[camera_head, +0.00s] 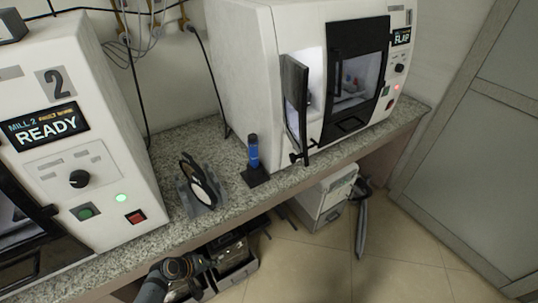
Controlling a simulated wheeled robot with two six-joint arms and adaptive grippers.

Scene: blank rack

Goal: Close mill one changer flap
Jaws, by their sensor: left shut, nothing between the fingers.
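Mill one (262,50) is the white machine at the right of the bench, and its display reads FLAP. Its changer flap (295,95) is a narrow black-framed panel that stands open, swung out from the lit opening on the left of the front. The dark main door (357,50) beside it looks closed. My left gripper (204,266) is low in front of the bench edge, left of and well below the flap. It is shut and empty, apart from the flap. My right gripper is not in view.
Mill 2 (85,130), reading READY, stands at the left. A dark stand with pale discs (200,185) and a blue tool on a black base (254,155) stand on the bench between the mills. A white box (325,195) and a grey hose-like thing (361,225) are below.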

